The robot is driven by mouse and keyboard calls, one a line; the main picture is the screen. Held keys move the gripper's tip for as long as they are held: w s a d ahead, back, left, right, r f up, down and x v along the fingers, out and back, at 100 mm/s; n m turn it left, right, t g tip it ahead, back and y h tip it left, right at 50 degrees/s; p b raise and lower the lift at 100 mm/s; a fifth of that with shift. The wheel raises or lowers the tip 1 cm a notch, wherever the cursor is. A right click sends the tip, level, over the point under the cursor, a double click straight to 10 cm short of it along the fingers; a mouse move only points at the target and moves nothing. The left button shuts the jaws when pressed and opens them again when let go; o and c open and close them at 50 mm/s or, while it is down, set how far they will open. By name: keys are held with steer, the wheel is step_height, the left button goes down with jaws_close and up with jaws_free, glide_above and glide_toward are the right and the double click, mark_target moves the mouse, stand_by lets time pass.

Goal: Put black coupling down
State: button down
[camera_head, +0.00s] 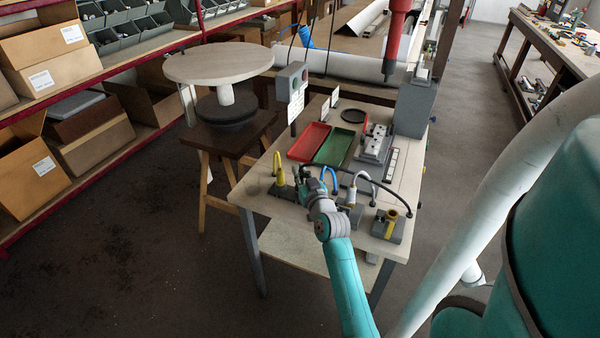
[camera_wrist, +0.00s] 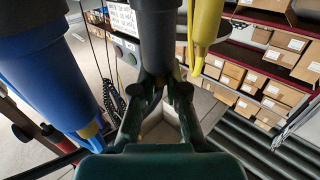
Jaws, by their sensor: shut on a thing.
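My gripper (camera_head: 306,178) is over the front of the wooden workbench (camera_head: 255,200). In the wrist view my gripper (camera_wrist: 163,85) is shut on the black coupling (camera_wrist: 168,38), a thick dark cylinder rising between the fingertips. In the head view the coupling is mostly hidden by my gripper and hard to make out. A yellow coupling (camera_head: 279,170) stands just left of my gripper; it also shows in the wrist view (camera_wrist: 207,28). A blue coupling (camera_wrist: 45,75) is large at the left of the wrist view. I cannot tell whether the black coupling touches a base.
A black hose (camera_head: 375,178) arcs over the bench to the right. A grey block with a yellow fitting (camera_head: 389,224) sits at the front right. Red (camera_head: 309,141) and green (camera_head: 334,147) trays lie behind my gripper. A round-topped stand (camera_head: 218,62) is at the left.

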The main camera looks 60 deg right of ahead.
steer(key=shift+f, duration=0.1)
steer(key=c, duration=1.2)
jaws_free()
steer(key=v, duration=1.2)
steer(key=s+a+f+n+y, duration=0.1)
steer(key=s+a+f+y, duration=0.15)
steer(key=a, duration=0.85)
steer(key=s+a+f+n+y, duration=0.15)
steer(key=a+f, duration=0.25)
steer(key=a, duration=0.7)
steer(key=s+a+r+n+y, duration=0.2)
steer(key=s+a+y, duration=0.1)
steer(key=s+a, duration=0.4)
steer(key=s+a+r+n+y, duration=0.2)
steer(key=s+a+n+y, duration=0.1)
steer(key=s+a, duration=0.5)
steer(key=shift+s+t+y, duration=0.4)
steer(key=shift+s+y, duration=0.4)
steer(key=shift+s, duration=0.4)
